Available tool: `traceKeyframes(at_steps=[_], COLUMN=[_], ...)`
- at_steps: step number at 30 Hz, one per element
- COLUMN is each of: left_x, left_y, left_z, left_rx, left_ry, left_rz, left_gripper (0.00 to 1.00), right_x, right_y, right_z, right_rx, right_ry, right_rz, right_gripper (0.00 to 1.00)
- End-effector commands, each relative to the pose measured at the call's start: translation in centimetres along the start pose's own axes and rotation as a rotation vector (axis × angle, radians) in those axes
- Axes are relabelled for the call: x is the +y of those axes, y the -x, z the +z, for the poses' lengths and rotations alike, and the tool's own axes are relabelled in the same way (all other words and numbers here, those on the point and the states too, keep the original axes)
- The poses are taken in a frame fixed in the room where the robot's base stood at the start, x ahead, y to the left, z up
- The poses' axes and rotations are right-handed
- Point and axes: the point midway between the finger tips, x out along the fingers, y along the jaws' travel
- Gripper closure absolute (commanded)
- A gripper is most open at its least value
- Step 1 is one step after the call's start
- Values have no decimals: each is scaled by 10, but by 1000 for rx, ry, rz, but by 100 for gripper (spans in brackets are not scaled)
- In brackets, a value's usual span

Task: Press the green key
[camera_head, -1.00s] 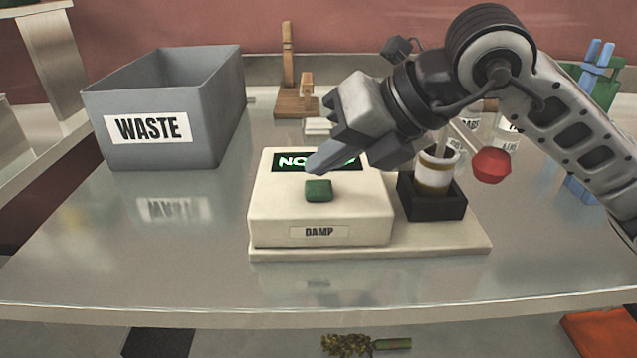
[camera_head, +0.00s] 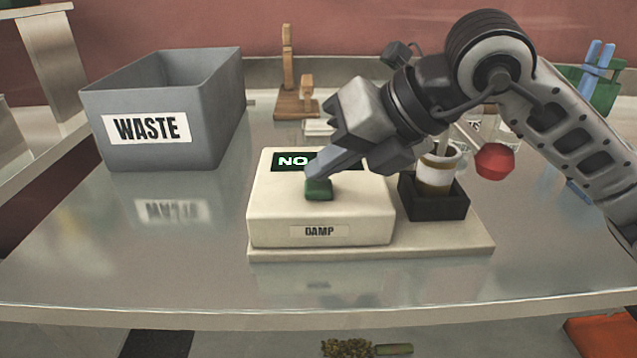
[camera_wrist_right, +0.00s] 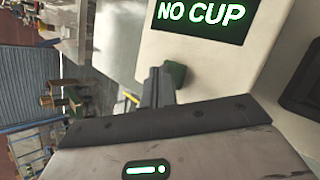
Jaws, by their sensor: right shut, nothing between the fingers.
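The green key (camera_head: 319,191) is a raised square button on top of the cream DAMP box (camera_head: 275,213). It also shows in the right wrist view (camera_wrist_right: 176,73), right by my fingertips. My right gripper (camera_head: 311,174) is shut and empty. Its tips are at the back edge of the key and overlap it in the head view; I cannot tell whether they touch it. The display (camera_wrist_right: 203,18) behind the key reads "NO CUP" and is partly hidden by the gripper in the head view. My left gripper is not in view.
A black holder (camera_head: 434,204) with a white and brown jar (camera_head: 438,170) stands right of the box on the same base. A grey WASTE bin (camera_head: 210,125) is at the left. A red bulb (camera_head: 494,161) is beside my right arm. The table front is clear.

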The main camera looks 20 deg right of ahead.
Motion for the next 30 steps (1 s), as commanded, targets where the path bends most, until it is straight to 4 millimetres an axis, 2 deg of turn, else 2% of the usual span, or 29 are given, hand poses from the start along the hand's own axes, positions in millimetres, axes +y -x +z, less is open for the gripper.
traceKeyframes(at_steps=[19, 30], left_x=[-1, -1], left_y=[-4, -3], left_z=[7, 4], left_rx=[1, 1], left_ry=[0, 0], left_rz=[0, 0], left_gripper=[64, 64], right_x=[-4, -2], right_y=[-6, -3], right_z=[-4, -3], right_rx=[1, 1], right_ry=[0, 0], right_rz=[0, 0], right_gripper=[100, 100])
